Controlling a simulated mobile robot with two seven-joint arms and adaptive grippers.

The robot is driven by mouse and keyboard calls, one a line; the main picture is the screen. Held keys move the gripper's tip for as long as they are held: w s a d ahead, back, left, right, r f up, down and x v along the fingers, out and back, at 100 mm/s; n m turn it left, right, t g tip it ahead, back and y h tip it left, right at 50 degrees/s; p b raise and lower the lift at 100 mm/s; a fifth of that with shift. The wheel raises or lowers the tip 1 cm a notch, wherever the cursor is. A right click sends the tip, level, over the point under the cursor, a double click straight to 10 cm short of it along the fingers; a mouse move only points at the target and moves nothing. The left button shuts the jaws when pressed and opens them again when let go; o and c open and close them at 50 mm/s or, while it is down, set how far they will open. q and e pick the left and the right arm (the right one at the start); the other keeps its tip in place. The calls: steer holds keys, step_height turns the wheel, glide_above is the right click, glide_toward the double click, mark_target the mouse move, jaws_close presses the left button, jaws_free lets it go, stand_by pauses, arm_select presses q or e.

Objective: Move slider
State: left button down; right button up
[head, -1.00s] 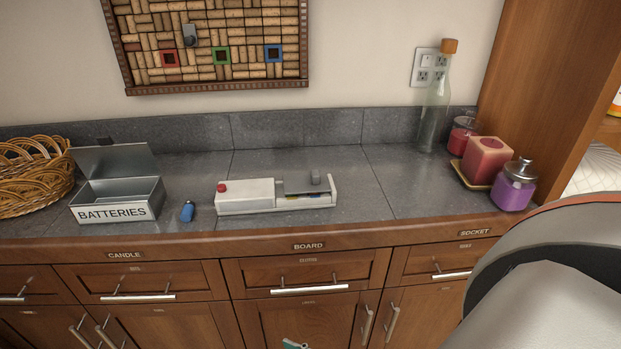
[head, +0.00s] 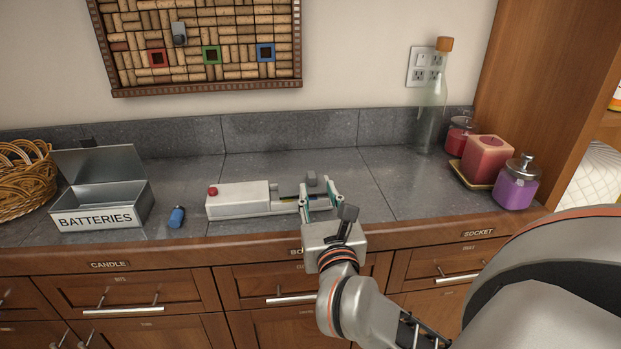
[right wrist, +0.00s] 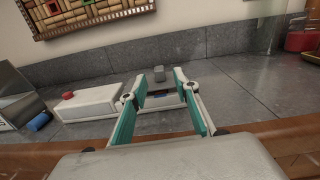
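A long white box (head: 238,199) with a red button (head: 212,191) lies on the counter. A grey slider knob (head: 311,178) stands up at its right part. The box (right wrist: 90,103) and the knob (right wrist: 159,73) also show in the right wrist view. My right gripper (head: 319,196) is open, its two teal-padded fingers at the right end of the box. In the right wrist view the knob appears in the gap between the fingertips (right wrist: 160,83), seemingly beyond them. I cannot tell whether they touch it. The fingers partly hide the box's right end. My left gripper is out of view.
An open metal BATTERIES box (head: 100,215) and a blue battery (head: 177,217) are to the left, beside a wicker basket (head: 25,180). A glass bottle (head: 431,120), a red candle (head: 487,157) and a purple jar (head: 516,188) stand at the right. A cork board (head: 230,60) hangs above.

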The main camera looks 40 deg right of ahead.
mark_target(313, 180)
steer(key=shift+w+f, duration=0.1)
steer(key=shift+f, duration=0.1)
steer(key=shift+w, duration=0.25)
steer(key=x, duration=0.7)
steer(key=shift+d+f, duration=0.1)
steer(key=shift+f, duration=0.1)
